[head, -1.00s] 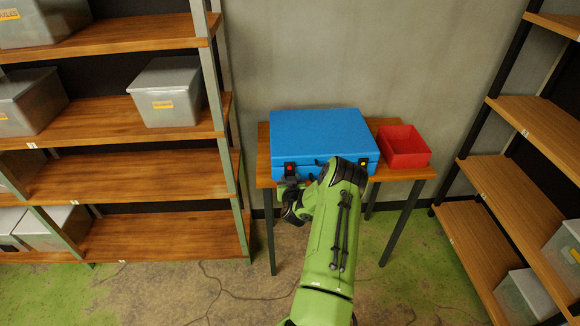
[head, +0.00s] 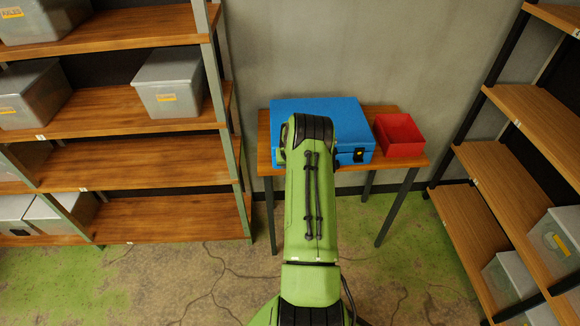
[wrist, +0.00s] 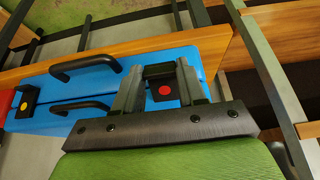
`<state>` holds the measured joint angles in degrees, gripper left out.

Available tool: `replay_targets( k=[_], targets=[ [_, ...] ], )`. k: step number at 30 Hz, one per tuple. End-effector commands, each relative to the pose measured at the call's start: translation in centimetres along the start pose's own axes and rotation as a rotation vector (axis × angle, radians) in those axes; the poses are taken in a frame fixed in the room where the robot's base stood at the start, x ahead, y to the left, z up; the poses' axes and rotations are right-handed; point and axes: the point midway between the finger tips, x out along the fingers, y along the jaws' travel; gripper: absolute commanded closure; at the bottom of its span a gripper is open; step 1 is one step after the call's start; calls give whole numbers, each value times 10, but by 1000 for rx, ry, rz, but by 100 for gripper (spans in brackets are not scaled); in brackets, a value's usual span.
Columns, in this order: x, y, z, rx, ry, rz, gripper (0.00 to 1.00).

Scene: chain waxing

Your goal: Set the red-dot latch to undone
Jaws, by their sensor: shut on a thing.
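The blue case (head: 350,117) stands on a small wooden table. It also shows in the wrist view (wrist: 95,68), where two black handles (wrist: 85,63) are on its front. The red-dot latch (wrist: 163,91) is a black latch with a red dot near the case's end. My gripper (wrist: 159,71) has one finger on each side of this latch and is shut on it. In the head view my arm hides the gripper and the red-dot latch. The other latch, with a yellow dot (wrist: 24,106), also shows in the head view (head: 358,155).
A red open bin (head: 398,136) stands right of the case on the table (head: 410,164). Shelves with grey bins (head: 170,92) are on the left, and another shelf unit (head: 505,180) is on the right. The floor in front is clear.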

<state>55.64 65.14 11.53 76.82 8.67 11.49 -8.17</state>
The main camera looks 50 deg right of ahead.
Motion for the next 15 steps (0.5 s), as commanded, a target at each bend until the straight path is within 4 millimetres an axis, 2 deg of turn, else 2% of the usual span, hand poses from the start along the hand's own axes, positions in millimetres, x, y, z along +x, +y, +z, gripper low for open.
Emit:
replay_targets(
  k=[15],
  targets=[
    [-7, 0, -6, -2, -126, 0, 90]
  ],
)
